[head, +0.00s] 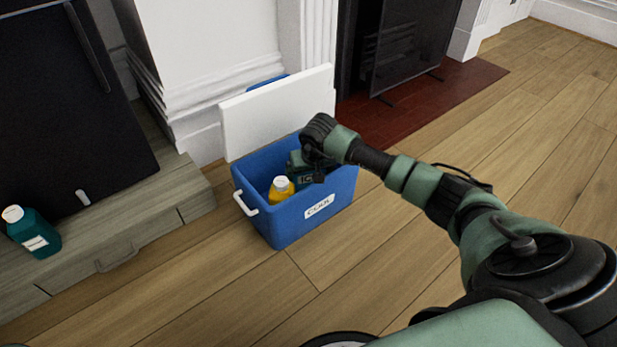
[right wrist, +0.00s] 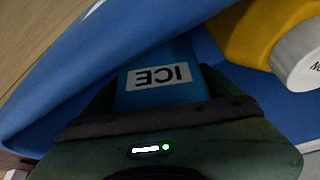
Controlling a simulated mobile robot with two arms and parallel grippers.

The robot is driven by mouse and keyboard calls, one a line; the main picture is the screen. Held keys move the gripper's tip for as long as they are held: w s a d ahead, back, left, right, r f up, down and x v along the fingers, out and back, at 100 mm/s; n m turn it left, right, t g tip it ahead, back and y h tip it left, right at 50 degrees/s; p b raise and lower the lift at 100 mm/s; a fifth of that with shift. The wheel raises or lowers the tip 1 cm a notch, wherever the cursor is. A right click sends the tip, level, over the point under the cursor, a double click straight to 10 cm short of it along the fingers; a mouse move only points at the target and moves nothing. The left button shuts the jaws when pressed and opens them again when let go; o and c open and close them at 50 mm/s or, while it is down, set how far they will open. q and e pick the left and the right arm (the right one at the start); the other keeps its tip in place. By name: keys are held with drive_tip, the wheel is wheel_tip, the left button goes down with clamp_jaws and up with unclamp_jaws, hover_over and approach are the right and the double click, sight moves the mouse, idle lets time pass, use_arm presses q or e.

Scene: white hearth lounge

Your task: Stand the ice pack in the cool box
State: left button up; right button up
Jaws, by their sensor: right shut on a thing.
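The blue cool box (head: 265,218) stands open on the wooden floor, with a white "COOL" label on its front and a white handle. My right gripper (head: 304,172) reaches down inside it and is shut on the ice pack. In the right wrist view the ice pack (right wrist: 160,98) is blue with a white "ICE" label, between the fingers of the gripper (right wrist: 158,82). In the head view the gripper and box wall hide most of it. I cannot tell whether it touches the box floor. My left gripper is not in view.
A yellow bottle with a white cap (head: 281,190) stands in the box beside the ice pack; it also shows in the right wrist view (right wrist: 255,35). The white lid (head: 275,112) is raised behind. A teal bottle (head: 35,235) stands on the low wooden cabinet (head: 150,212) at left.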

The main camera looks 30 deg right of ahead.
drive_tip(key=o, duration=1.5)
drive_tip(key=shift+f, duration=0.1)
drive_tip(key=p+v, duration=0.8)
drive_tip(key=v, duration=0.4)
drive_tip(key=shift+a, duration=0.1)
